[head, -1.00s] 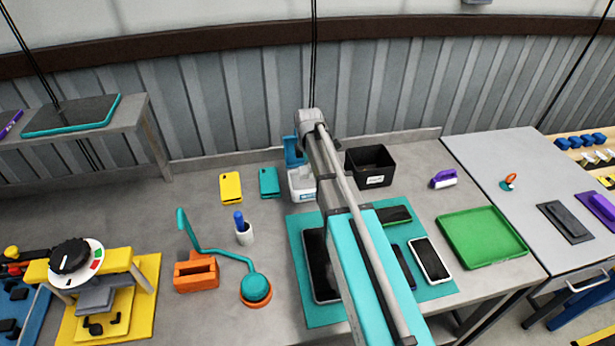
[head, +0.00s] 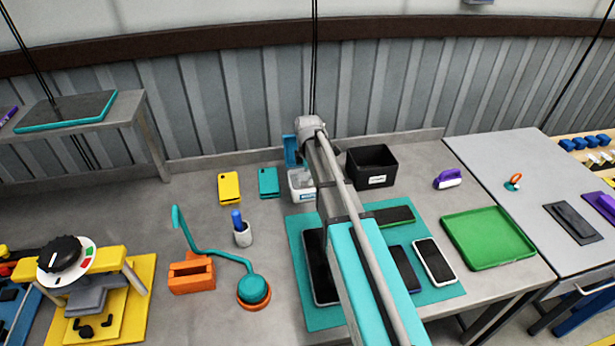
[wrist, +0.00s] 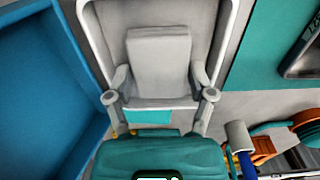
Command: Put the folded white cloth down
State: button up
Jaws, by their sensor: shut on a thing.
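In the wrist view, the folded white cloth (wrist: 159,50) is a pale grey-white rectangle between the two fingers of my gripper (wrist: 159,74). The fingers are shut on its sides. The pale rim of the white tub (wrist: 85,25) shows around the cloth and fingers. I cannot tell whether the cloth touches the tub's floor. In the head view, the white tub (head: 299,191) stands at the back of the bench, partly behind my arm. The cloth and the fingertips are hidden there.
A blue bin (head: 291,151) stands directly behind the tub. It is large at left in the wrist view (wrist: 40,85). A black box (head: 368,158) is to the right. Yellow (head: 230,187) and teal (head: 268,181) cases lie left. A teal mat (head: 322,319) with phones lies in front.

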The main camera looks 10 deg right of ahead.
jog(key=shift+f, duration=0.1)
jog(key=o, duration=1)
jog(key=shift+c, duration=0.2)
notch_tip(320, 180, up, 12)
jog(key=p, duration=1.2)
dwell(0.5)
jog(key=s+m, duration=1.8)
jog(key=s, duration=0.5)
jog(key=shift+a, duration=0.15)
